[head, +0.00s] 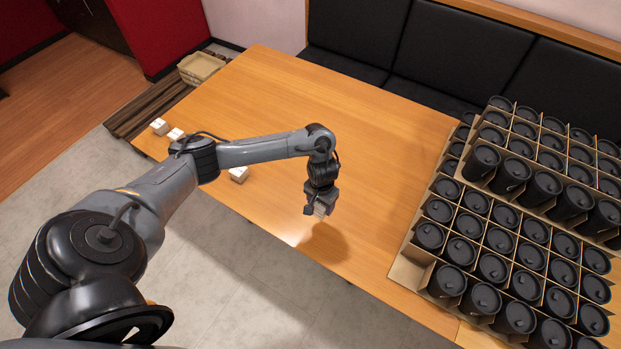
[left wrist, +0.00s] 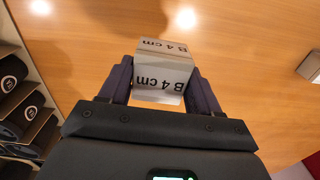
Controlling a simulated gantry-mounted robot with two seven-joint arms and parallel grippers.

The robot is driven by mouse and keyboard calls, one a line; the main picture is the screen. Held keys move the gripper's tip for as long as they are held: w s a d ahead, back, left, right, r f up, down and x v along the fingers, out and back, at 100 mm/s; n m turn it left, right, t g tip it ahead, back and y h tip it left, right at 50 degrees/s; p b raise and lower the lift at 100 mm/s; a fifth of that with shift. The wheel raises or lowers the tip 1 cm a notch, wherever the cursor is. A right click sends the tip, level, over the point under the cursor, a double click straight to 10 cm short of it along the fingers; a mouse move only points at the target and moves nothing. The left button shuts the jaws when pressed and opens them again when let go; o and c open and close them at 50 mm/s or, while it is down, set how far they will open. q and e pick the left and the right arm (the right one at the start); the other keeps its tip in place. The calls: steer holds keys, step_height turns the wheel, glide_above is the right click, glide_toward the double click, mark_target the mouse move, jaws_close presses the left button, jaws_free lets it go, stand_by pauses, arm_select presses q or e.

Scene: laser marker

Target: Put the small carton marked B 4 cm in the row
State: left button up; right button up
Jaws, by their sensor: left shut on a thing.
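In the head view the carton is small and mostly covered by the fingers. Other small white cartons stand at the table's left: one at the corner (head: 159,126), one beside it (head: 176,134) and one by my arm (head: 239,174). My right gripper is not in view.
Divided cardboard crates (head: 408,272) full of black lidded canisters fill the table's right end, partly stacked. A tan tray (head: 201,66) sits beyond the far left edge. A black padded bench (head: 450,55) runs along the back. The table's middle is clear.

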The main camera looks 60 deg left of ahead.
arm_select(q)
steer(key=shift+w+d+r, duration=0.15)
steer(key=shift+d+r, duration=0.25)
steer(key=shift+d, duration=0.2)
steer(key=shift+r, duration=0.15)
steer(key=shift+n, duration=0.4)
steer(key=s+a+f+b, duration=0.2)
steer(key=s+a+b, duration=0.1)
steer(key=a, duration=0.5)
steer(key=s+a+f+b, duration=0.3)
steer(key=a+b, duration=0.2)
steer(key=a, duration=0.3)
steer(key=s+a+f+b, duration=0.2)
steer(key=s+a+b, duration=0.1)
steer(key=a, duration=0.5)
steer(key=shift+s+a+f+b, duration=0.15)
steer(key=shift+s+a+b, duration=0.15)
steer(key=shift+b, duration=0.6)
steer(key=shift+f+b, duration=0.65)
steer(key=shift+f, duration=1.35)
steer(key=shift+f, duration=0.15)
steer(key=o, duration=1.1)
